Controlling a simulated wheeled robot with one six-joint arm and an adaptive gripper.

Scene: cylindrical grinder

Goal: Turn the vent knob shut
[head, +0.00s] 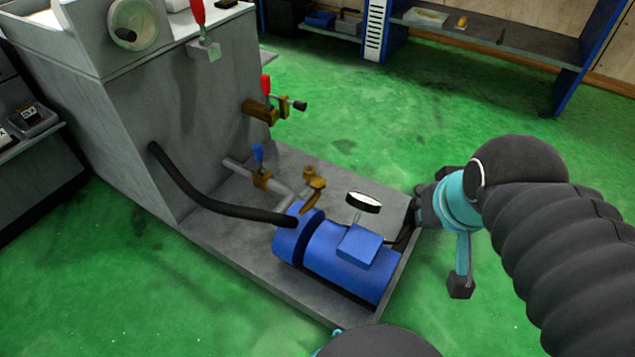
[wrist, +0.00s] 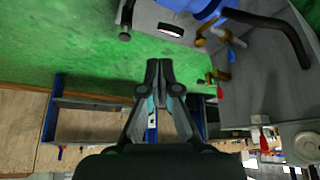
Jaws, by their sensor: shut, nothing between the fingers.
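My gripper (wrist: 158,68) is shut and empty in the wrist view, its two dark fingertips together over green floor. In the head view the end of my arm is at the right, beyond the edge of the pump's tray, and the fingertips are hard to make out. A brass fitting (head: 314,183) with a small handle stands by the blue pump (head: 340,257); it may be the vent knob, but I cannot tell for sure. The fitting also shows in the wrist view (wrist: 202,34). My gripper is apart from it. The knob's turn position is too small to read.
A round gauge (head: 363,202) stands by the pump. A blue-handled valve (head: 259,165), a red-handled valve (head: 265,100) and a black hose (head: 210,200) are to the left. A blue-framed bench (head: 500,38) stands at the back. Green floor between is clear.

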